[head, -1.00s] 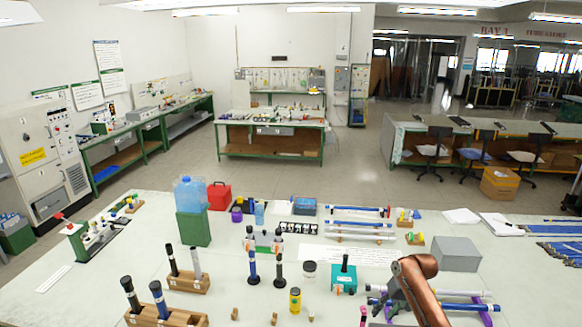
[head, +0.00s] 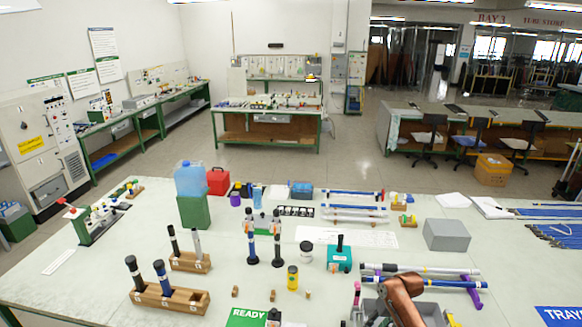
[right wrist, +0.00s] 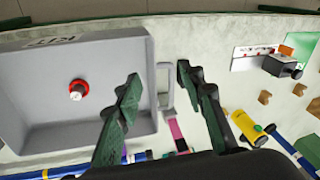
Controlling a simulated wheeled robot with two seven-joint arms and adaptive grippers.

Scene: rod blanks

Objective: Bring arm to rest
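My right arm (head: 402,298) is a copper-coloured link at the bottom of the head view. Its gripper cannot be made out there. In the right wrist view my right gripper (right wrist: 158,72) has its two dark green fingers apart with nothing between them. It is over or near the handle side of a grey tray (right wrist: 75,133), which holds a red ring-shaped part (right wrist: 77,89). The height of the fingers above the table is hard to tell. My left gripper and left arm are not in view.
Rods on purple supports (head: 470,290) lie beside the right arm. Black-and-blue rods stand in wooden blocks (head: 172,300) at the left. A yellow bottle (head: 292,278), teal box (head: 340,258) and grey box (head: 447,235) stand on the table.

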